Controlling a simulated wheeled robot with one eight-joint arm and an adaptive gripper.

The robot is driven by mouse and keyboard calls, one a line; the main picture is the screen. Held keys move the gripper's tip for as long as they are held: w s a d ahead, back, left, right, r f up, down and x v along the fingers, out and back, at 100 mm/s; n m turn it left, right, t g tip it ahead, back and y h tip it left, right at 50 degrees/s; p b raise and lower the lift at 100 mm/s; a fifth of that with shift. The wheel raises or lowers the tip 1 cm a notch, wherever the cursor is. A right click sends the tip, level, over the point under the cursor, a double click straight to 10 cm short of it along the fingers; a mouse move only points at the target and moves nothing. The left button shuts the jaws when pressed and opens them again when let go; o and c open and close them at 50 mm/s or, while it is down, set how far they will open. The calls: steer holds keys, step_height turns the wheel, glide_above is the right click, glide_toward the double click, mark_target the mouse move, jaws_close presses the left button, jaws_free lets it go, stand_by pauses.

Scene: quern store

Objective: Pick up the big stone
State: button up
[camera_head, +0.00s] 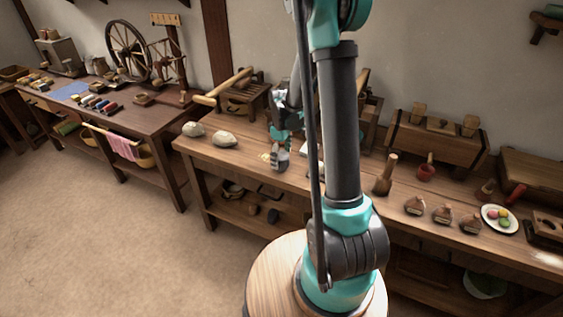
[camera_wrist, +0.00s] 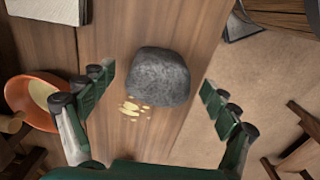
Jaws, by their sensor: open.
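A dark grey, rounded stone (camera_wrist: 158,78) lies on the wooden bench top in the wrist view, near the bench edge. It also shows in the head view (camera_head: 281,160), just below my gripper (camera_head: 284,138). In the wrist view my gripper (camera_wrist: 161,97) is open, with one green finger left of the stone and the other to its right. There are visible gaps between the fingers and the stone. Two paler stones, one (camera_head: 193,129) and another (camera_head: 224,138), lie further left on the bench in the head view.
Yellow bits (camera_wrist: 130,107) lie beside the grey stone. An orange bowl (camera_wrist: 17,91) stands left of my gripper in the wrist view. My arm hides part of the bench.

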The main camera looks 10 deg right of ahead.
steer(key=shift+f, duration=0.9)
steer(key=c, duration=1.9)
